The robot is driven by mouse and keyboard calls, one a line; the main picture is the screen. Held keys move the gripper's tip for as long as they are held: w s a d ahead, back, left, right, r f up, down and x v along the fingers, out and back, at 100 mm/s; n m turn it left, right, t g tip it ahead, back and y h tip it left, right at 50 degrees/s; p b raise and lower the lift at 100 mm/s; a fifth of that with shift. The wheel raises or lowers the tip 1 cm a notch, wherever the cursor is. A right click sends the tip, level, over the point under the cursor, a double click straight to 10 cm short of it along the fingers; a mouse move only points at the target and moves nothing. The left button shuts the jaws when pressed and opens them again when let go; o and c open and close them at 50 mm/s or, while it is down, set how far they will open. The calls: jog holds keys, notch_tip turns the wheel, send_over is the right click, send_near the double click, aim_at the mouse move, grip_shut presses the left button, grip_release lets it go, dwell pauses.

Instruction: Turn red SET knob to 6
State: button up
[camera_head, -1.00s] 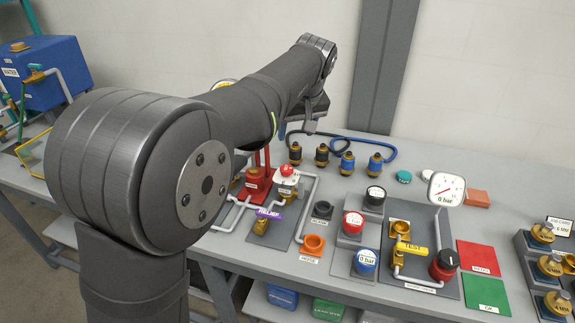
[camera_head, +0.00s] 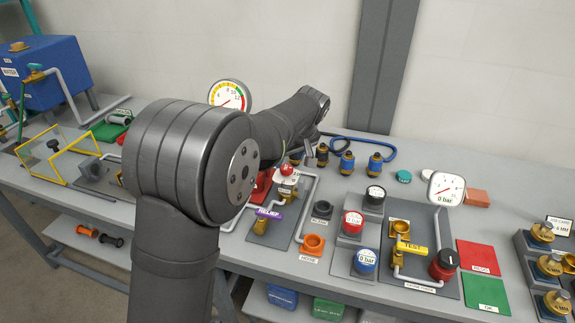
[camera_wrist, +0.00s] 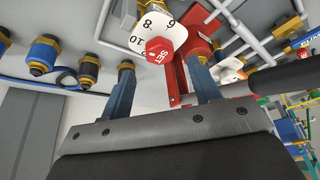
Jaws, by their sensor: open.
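The red SET knob (camera_wrist: 159,50) is a small faceted red knob on a white dial (camera_wrist: 146,29) with black numbers; 8 and 10 can be read in the wrist view. In the head view the knob (camera_head: 287,170) stands on the white valve just right of my forearm. My gripper (camera_wrist: 162,78) is open, with its two blue-grey fingers on either side of the knob's line in the wrist view and nothing between them. The knob appears beyond the fingertips, apart from them.
A red stand (camera_head: 262,187) is beside the dial. Several blue and black brass fittings (camera_head: 347,163) stand behind with a blue hose (camera_head: 378,146). The purple RELIEF tag (camera_head: 269,213) is in front. A panel with gauge (camera_head: 446,189) and knobs is to the right.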

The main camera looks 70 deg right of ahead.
aim_at(286, 167)
jog(key=shift+x, duration=2.25)
jog(key=shift+c, duration=0.3)
jog(key=c, duration=0.9)
